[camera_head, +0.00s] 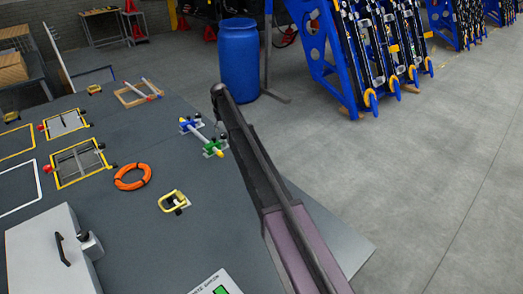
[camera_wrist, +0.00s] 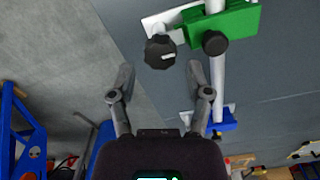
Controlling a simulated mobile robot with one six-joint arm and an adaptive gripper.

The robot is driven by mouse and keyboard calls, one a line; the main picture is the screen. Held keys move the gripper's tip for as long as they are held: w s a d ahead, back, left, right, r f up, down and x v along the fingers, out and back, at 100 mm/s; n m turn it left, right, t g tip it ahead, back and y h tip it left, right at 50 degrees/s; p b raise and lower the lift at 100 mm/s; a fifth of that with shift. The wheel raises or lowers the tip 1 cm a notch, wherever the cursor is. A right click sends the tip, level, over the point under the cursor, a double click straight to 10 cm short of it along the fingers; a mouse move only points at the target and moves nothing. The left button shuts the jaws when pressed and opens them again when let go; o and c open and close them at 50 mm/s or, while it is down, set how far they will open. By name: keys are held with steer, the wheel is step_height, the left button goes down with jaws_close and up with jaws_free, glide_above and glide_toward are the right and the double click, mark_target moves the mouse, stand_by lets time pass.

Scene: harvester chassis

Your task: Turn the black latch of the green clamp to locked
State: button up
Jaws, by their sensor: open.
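The green clamp (camera_wrist: 238,22) sits around a pale rod (camera_wrist: 217,75) at the upper right of the wrist view. A black knob with a white mark (camera_wrist: 160,52) stands on a white plate at its left side. A second round black knob (camera_wrist: 214,43) is on the green body. I cannot tell for certain which knob is the latch. My gripper (camera_wrist: 160,77) is open and empty, with the marked knob just ahead, between the lines of its fingers. Contact is not visible. In the head view the green clamp (camera_head: 214,149) is beside my arm, which hides part of the area.
A blue clamp (camera_wrist: 222,120) holds the same rod further along. On the grey table (camera_head: 130,215) lie an orange ring (camera_head: 132,177), a yellow-framed piece (camera_head: 174,201) and a grey case (camera_head: 45,255). A blue barrel (camera_head: 238,60) stands beyond the table.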

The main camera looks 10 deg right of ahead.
mark_target(224, 134)
steer(key=shift+r+p, duration=5.15)
steer(key=shift+r, duration=0.3)
steer(key=s+d+f+b, duration=0.1)
steer(key=s+d, duration=0.3)
steer(key=s, duration=0.5)
steer(key=s+d+f+m+b, duration=0.1)
steer(key=s+d+f+b, duration=0.1)
steer(key=s+d, duration=0.3)
steer(key=s+d+f+m+b, duration=0.1)
steer(key=s+d, duration=0.3)
steer(key=s, duration=1)
steer(key=shift+d+f, duration=0.2)
steer(key=shift+d, duration=0.15)
steer(key=shift+s, duration=0.15)
steer(key=s+d, duration=0.2)
steer(key=s, duration=0.8)
steer(key=s+d+m, duration=0.1)
steer(key=s+d, duration=0.2)
steer(key=s, duration=0.7)
steer(key=shift+s+d+m, duration=0.25)
steer(key=shift+d+m, duration=0.05)
steer(key=shift+d, duration=0.05)
